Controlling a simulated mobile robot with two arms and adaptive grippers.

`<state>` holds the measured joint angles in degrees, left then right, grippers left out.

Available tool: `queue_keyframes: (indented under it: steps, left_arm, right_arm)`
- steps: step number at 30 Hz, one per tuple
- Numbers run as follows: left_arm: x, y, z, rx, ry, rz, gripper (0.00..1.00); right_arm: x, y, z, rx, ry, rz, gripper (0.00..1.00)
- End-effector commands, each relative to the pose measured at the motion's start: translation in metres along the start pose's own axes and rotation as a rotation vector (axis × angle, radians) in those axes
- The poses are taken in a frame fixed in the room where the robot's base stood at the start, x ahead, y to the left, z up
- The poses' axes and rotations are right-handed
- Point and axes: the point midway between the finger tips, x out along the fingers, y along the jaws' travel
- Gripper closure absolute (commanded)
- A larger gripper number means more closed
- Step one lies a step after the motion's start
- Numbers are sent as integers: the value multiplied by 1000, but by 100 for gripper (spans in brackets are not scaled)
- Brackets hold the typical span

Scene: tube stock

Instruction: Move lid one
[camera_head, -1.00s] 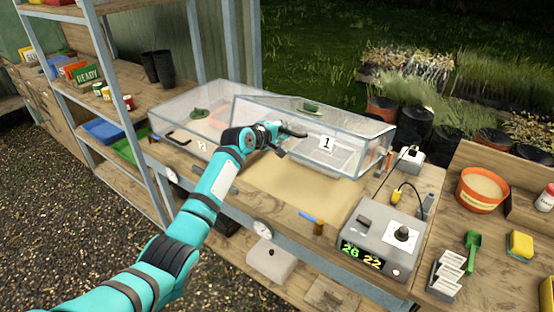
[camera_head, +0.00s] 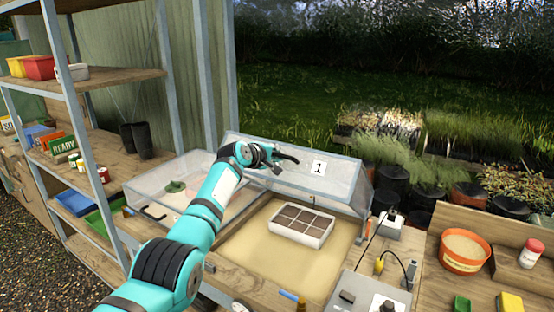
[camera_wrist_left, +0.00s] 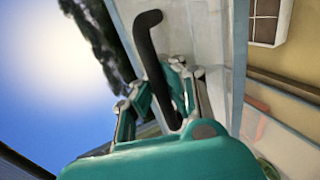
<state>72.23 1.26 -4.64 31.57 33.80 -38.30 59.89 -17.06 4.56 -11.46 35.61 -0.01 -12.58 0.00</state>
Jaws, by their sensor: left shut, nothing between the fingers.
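Lid one (camera_head: 342,184), a clear panel with a white "1" label, is tilted up at the back of its bed, its front edge raised. My left gripper (camera_head: 274,159) is at its black handle, left of the label. In the left wrist view, the dark handle (camera_wrist_left: 150,45) of lid one runs past the fingers of my left gripper (camera_wrist_left: 165,90). The gripper is shut with nothing gripped; I cannot tell whether it touches the handle. My right gripper is not in view.
A white tray (camera_head: 301,228) with soil cells sits on sand (camera_head: 262,262) in the opened bed. The clear lid two box (camera_head: 140,185) is at left. A grey control box (camera_head: 352,290) and an orange pot (camera_head: 463,252) are at right.

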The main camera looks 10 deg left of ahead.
Motion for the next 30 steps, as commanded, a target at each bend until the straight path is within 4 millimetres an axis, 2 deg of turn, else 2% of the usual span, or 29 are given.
queue_keyframes:
  steps: [1, 8, 16, 25, 30]
  left_arm:
    - [-2, 5, -2, 3, 4, 9, 100]
    - [-2, 5, -2, 3, 4, 9, 99]
    - [-1, 3, -1, 1, 2, 5, 64]
    - [-1, 1, -1, 0, 1, 3, 64]
    - [-8, 1, -2, 1, 1, 5, 64]
  right_arm:
    - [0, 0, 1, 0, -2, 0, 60]
    - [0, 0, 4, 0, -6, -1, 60]
    - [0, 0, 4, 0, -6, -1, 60]
    - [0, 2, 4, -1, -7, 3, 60]
    - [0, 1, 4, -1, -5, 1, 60]
